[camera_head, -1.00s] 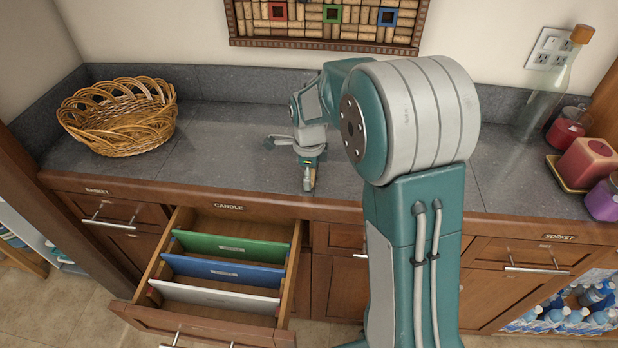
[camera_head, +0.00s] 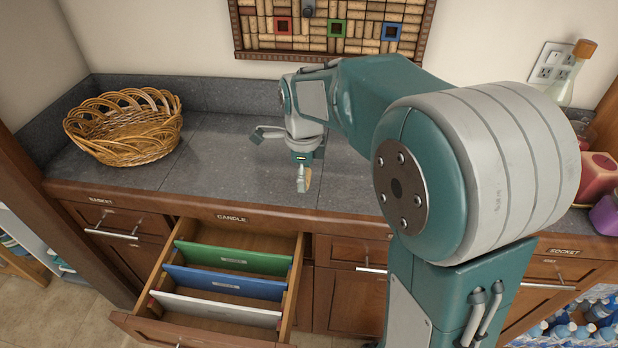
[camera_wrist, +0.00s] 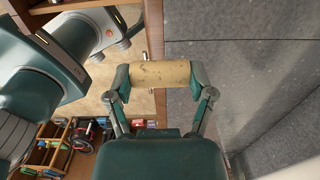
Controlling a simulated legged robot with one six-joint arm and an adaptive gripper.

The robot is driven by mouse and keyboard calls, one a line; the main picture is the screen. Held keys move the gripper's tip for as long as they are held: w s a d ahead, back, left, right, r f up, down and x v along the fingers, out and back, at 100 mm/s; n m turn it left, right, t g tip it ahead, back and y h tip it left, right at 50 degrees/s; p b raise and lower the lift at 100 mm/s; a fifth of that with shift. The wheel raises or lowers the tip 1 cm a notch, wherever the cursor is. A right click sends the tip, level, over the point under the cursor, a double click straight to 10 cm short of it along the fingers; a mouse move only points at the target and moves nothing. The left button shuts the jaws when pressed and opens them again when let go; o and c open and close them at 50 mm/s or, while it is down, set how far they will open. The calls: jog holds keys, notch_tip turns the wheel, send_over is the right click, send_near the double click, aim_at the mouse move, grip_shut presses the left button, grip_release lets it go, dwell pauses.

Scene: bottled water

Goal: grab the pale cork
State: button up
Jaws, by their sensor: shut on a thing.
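In the wrist view, my gripper (camera_wrist: 160,76) is shut on the pale cork (camera_wrist: 160,74), a light tan cylinder held crosswise between the two fingertips. In the head view, my gripper (camera_head: 303,182) points down over the grey counter near its front edge, above and right of the open drawer. Only a small tan part of the cork (camera_head: 309,179) shows there beside the fingers. I cannot tell exactly how high the cork is above the counter.
A wicker basket (camera_head: 126,128) sits at the counter's left. The open drawer (camera_head: 160,325) holds green, blue and white dividers. A wall board (camera_head: 330,56) of corks hangs behind. A corked bottle (camera_head: 563,84) and candles (camera_head: 598,175) stand at right. The counter's middle is mostly clear.

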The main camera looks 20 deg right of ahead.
jog(key=s+a+r, duration=0.3)
jog(key=s+a, duration=0.2)
jog(key=s, duration=0.2)
jog(key=shift+r, duration=0.4)
